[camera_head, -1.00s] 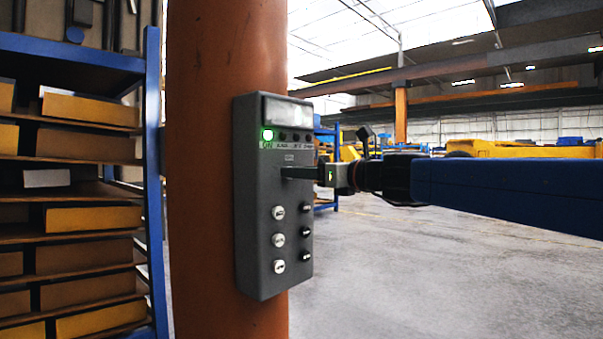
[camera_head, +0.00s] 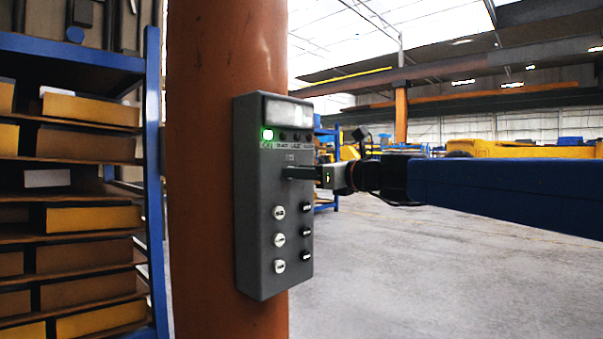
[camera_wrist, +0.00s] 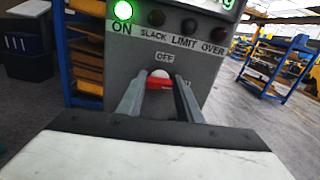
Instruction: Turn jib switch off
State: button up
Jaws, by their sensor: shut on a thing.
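The grey control box (camera_head: 272,225) is fixed to an orange column, with a green lamp (camera_head: 267,134) lit at its upper left. In the wrist view the lamp (camera_wrist: 123,10) is marked ON, beside dark lamps marked SLACK, LIMIT and OVER. The jib switch, a red lever with a pale round part (camera_wrist: 160,79), sits just below an OFF label (camera_wrist: 165,57). My gripper (camera_wrist: 160,88) has its two fingers on either side of the lever, shut on it. In the head view my gripper (camera_head: 300,172) reaches the box from the right and hides the lever.
The orange column (camera_head: 220,60) stands behind the box. A blue rack (camera_head: 155,200) with shelves of yellow and brown bins is close on the left. Several white and black knobs (camera_head: 279,240) are below the switch. Open grey floor (camera_head: 430,270) lies to the right.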

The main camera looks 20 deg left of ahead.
jog(key=shift+s+a+f+n, duration=0.1)
jog(key=shift+n, duration=2.75)
jog(key=shift+s+d+f+n, duration=0.1)
jog(key=shift+n, duration=2.8)
jog(key=shift+s+a+f+n, duration=0.1)
jog(key=shift+n, duration=2.75)
jog(key=o, duration=1.1)
jog(key=v, duration=1.7)
jog(key=shift+d, duration=0.25)
